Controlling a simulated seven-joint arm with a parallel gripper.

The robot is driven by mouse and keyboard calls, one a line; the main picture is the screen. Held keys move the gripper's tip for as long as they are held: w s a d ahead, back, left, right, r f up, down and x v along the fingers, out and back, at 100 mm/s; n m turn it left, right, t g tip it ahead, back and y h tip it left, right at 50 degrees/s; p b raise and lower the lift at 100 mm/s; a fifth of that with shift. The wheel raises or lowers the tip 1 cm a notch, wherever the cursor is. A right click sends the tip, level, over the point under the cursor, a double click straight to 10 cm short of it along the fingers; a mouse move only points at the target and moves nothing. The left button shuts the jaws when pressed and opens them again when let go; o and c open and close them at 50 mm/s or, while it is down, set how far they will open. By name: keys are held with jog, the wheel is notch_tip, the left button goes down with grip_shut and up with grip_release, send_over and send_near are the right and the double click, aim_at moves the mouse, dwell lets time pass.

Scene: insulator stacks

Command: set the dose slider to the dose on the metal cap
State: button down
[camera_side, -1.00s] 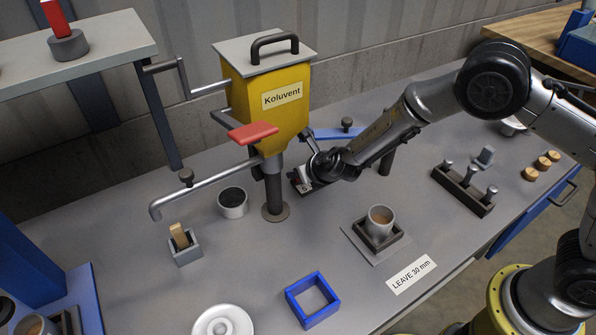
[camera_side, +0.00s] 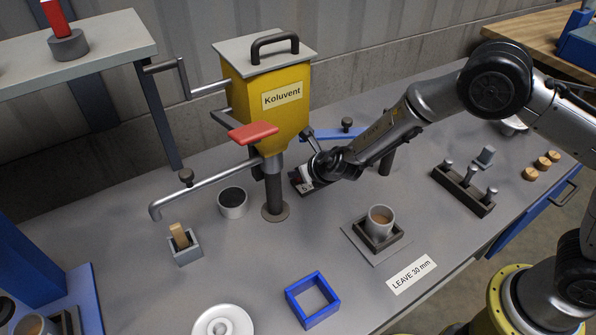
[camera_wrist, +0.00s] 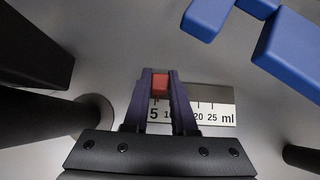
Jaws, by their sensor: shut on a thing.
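The dose slider's red knob (camera_wrist: 160,82) stands between the two fingers of my gripper (camera_wrist: 160,92) in the wrist view; the gripper is shut on it. A pale scale plate (camera_wrist: 221,108) lies behind the fingers, with 5, 10, 20 and 25 ml readable; the fingers cover part of it. The knob is over the low end, around 5 to 10, but I cannot tell the exact mark. In the side view my gripper (camera_side: 301,184) is low beside the yellow Koluvent dispenser's (camera_side: 273,118) column, and the slider is mostly hidden. I cannot make out a dose on any metal cap.
The dispenser's dark column (camera_side: 273,190) stands just left of my gripper. A blue bar (camera_side: 327,135) lies behind it. A cup (camera_side: 380,220) in a dark holder, a blue square frame (camera_side: 312,299) and a "LEAVE 30 mm" label (camera_side: 411,274) are nearer the front.

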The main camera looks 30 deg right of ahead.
jog(key=d, duration=0.5)
jog(key=shift+d, duration=0.4)
jog(key=c, duration=0.7)
grip_release()
jog(key=v, duration=1.4)
jog(key=shift+w, duration=0.1)
